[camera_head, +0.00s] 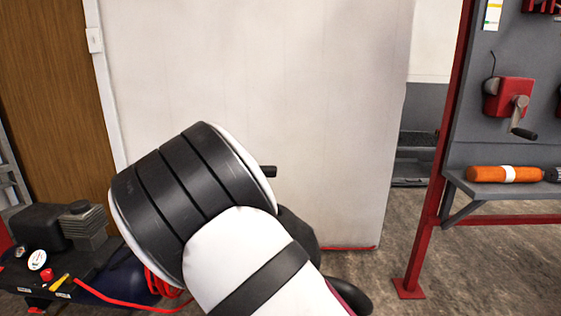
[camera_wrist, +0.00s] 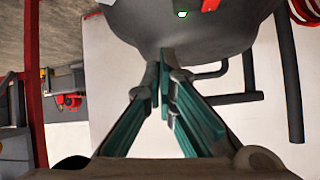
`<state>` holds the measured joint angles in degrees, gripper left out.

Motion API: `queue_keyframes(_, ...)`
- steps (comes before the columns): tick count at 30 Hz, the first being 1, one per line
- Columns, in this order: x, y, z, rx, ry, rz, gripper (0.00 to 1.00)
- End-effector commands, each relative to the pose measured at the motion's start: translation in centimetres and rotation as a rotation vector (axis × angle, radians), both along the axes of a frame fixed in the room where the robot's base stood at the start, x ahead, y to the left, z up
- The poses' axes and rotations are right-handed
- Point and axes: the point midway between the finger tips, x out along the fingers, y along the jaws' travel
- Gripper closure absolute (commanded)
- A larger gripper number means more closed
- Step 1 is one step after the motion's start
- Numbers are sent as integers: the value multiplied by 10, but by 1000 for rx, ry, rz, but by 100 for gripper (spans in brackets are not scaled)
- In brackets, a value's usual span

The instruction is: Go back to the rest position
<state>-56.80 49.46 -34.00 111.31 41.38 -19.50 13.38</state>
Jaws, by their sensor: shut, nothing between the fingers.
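My gripper (camera_wrist: 164,82) shows in the wrist view. Its teal and dark fingers come together at the tips, with nothing between them. A large dark grey rounded body (camera_wrist: 190,25) fills the top of that view, just beyond the fingertips; I cannot tell whether they touch it. In the head view my own white and black arm covers the lower middle, and the gripper itself is hidden behind it.
A white wall panel (camera_head: 300,70) stands behind my arm. A compressor (camera_head: 75,228) with a red hose is at the lower left. At right, a red-framed rack (camera_head: 440,150) holds a shelf with an orange tool (camera_head: 500,174). Bare floor (camera_head: 480,270) shows at lower right.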

Motion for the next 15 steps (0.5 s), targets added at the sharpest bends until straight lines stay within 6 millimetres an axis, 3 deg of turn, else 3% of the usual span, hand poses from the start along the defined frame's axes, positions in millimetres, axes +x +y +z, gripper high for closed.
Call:
queue_keyframes(8,-54,-43,53,172,288,1,100)
queue_keyframes(15,-124,-73,112,269,475,83,100)
